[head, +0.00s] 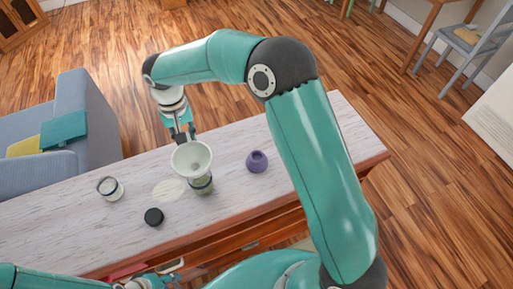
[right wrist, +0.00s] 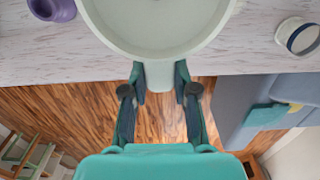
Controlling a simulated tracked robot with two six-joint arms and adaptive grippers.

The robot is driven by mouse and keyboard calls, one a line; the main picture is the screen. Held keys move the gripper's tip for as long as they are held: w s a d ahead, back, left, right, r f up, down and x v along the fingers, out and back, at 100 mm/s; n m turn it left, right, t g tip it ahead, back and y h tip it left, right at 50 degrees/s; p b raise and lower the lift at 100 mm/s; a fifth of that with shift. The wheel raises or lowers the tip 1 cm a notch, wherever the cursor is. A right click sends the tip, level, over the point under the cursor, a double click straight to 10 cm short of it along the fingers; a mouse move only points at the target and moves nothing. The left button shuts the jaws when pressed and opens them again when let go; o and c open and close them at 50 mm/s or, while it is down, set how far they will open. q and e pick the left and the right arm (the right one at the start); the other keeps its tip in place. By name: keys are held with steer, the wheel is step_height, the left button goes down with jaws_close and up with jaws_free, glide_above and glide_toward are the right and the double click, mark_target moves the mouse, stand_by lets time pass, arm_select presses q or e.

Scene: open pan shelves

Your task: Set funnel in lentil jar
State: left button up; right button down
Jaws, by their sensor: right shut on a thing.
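The pale funnel (head: 192,158) is upright at the far side of the table, with its wide mouth facing up. My right gripper (head: 184,136) is shut on the tab at the funnel's rim; the right wrist view shows the fingers on both sides of it and the funnel's bowl (right wrist: 158,22) beyond. A jar with greenish contents (head: 203,188) stands directly below the funnel, which hides its mouth. I cannot tell whether the spout is inside the jar or above it. My left gripper (head: 168,270) is low at the table's near edge, partly out of view; its fingers are unclear.
A purple vase (head: 257,162) stands right of the jar. A black lid (head: 153,217) and a pale flat patch (head: 168,190) lie to its left. A white jar with a dark band (head: 109,188) is farther left. A blue sofa (head: 78,120) is behind the table (head: 50,222). The table's right end is clear.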

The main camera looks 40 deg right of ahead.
steer(key=shift+f+b, duration=1)
steer(key=shift+f, duration=0.25)
stand_by(0.4)
steer(key=c, duration=0.8)
jaws_free()
steer(key=shift+r, duration=0.15)
steer(key=shift+r+p, duration=2.9)
steer(key=shift+r, duration=1)
